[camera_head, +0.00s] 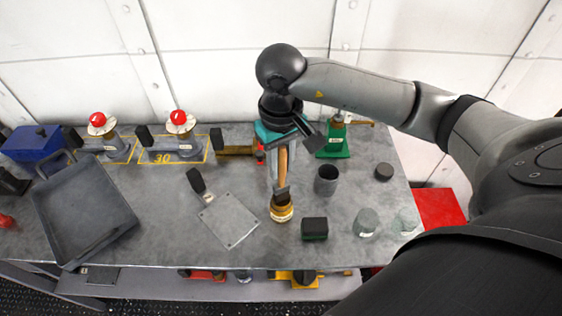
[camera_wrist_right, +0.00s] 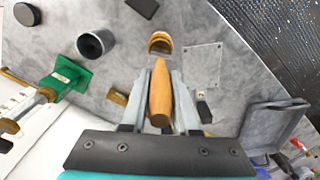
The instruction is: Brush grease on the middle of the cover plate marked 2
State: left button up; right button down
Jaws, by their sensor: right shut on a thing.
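My right gripper (camera_head: 278,150) is shut on the wooden handle of a brush (camera_head: 283,162), which points down at the table. The handle (camera_wrist_right: 160,92) also shows between the fingers in the right wrist view. A round yellow-brown tin (camera_head: 282,212) is at the brush's lower end; I cannot tell whether the bristles are inside it or just above. A flat grey cover plate (camera_head: 229,222) with small corner holes lies just left of the tin, and also shows in the right wrist view (camera_wrist_right: 202,63). I cannot read a number on it. My left gripper is not in view.
A dark grey tray (camera_head: 85,212) lies at the left. A black-handled tool (camera_head: 197,182) lies against the plate's upper edge. A dark cup (camera_head: 326,180), a green-black block (camera_head: 314,228) and glass jars (camera_head: 366,222) stand right of the tin. Red-knobbed valves (camera_head: 180,125) stand at the back.

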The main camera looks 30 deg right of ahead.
jog(key=shift+f+b, duration=0.55)
jog(key=shift+b, duration=0.05)
dwell(0.6)
jog(key=shift+s+f+b, duration=0.15)
jog(key=shift+f+b, duration=0.05)
jog(key=shift+b, duration=0.2)
dwell(1.7)
jog(key=shift+r+p, duration=1.75)
jog(key=shift+r, duration=1.95)
